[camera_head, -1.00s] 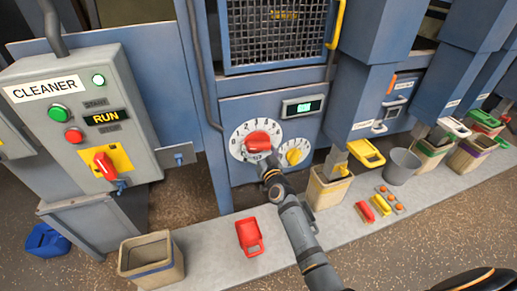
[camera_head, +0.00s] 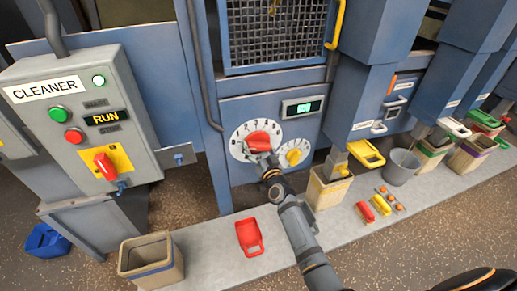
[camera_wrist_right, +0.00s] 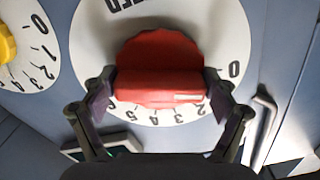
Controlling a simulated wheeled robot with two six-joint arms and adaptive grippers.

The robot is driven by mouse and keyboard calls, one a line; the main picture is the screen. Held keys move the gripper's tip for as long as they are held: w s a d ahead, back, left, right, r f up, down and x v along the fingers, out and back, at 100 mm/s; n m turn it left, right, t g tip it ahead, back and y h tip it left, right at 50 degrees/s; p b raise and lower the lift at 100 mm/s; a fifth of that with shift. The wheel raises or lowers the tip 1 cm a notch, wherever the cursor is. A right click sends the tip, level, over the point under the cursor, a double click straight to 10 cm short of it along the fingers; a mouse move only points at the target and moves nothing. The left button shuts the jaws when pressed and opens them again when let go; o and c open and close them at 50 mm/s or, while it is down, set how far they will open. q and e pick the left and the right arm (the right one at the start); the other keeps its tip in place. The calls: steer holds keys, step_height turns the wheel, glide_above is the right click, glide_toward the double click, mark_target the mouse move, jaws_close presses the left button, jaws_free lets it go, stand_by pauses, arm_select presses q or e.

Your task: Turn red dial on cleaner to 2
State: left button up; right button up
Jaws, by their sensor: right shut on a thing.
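The red dial (camera_head: 258,138) sits on a round white scale (camera_head: 238,146) on the blue cleaner panel. My right gripper (camera_head: 262,154) reaches it from below. In the right wrist view the red dial (camera_wrist_right: 160,62) appears upside down, and the fingers of my right gripper (camera_wrist_right: 160,92) close on both ends of its grip bar. A pale mark shows near the bar's right end, on the side of the 0. The fingers hide some numbers, so I cannot tell the exact setting. My left gripper is not in view.
A smaller yellow dial (camera_head: 293,153) is close beside the red one, under a green display (camera_head: 303,107). The CLEANER box (camera_head: 85,120) stands at left. Below are a red scoop (camera_head: 249,237), a bin (camera_head: 150,262) and another bin (camera_head: 325,190). A grey bucket (camera_head: 402,167) stands right.

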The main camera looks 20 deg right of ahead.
steer(key=m, duration=0.4)
steer(key=shift+a, duration=0.1)
steer(key=shift+a+r+m, duration=0.1)
steer(key=shift+m, duration=2.2)
steer(key=o, duration=1)
steer(key=shift+c, duration=0.2)
steer(key=shift+s, duration=0.15)
steer(key=s, duration=1.1)
steer(key=shift+s+d+p, duration=0.25)
steer(key=shift+s+p, duration=0.05)
steer(key=shift+s, duration=0.05)
